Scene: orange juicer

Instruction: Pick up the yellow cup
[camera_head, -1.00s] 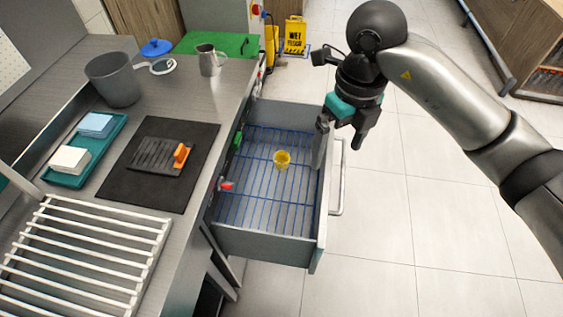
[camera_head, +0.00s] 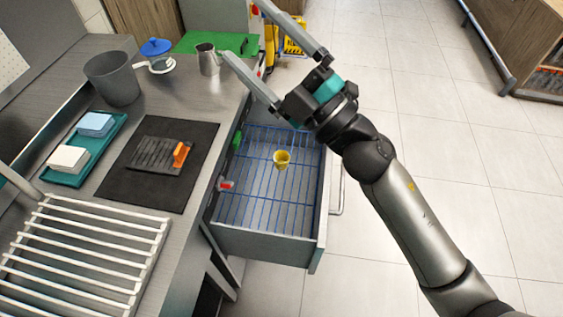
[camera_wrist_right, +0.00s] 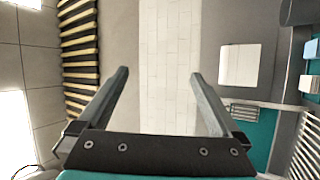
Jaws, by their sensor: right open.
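The yellow cup (camera_head: 281,159) stands in the open drawer (camera_head: 264,243), on its blue wire-like grid, in the head view. My right gripper (camera_head: 262,50) is raised above the far end of the drawer and the counter edge, up and beyond the cup. Its two long fingers are spread wide with nothing between them. In the right wrist view the same gripper (camera_wrist_right: 158,85) is open and empty, facing the room rather than the drawer, and the cup is not seen there. My left gripper is not in view.
A red item (camera_head: 226,185) and a green item (camera_head: 237,141) lie along the drawer's left side. On the counter are a grey bucket (camera_head: 113,80), a metal pitcher (camera_head: 208,60), a black mat (camera_head: 120,185) and a white rack (camera_head: 85,255). Floor right of the drawer is clear.

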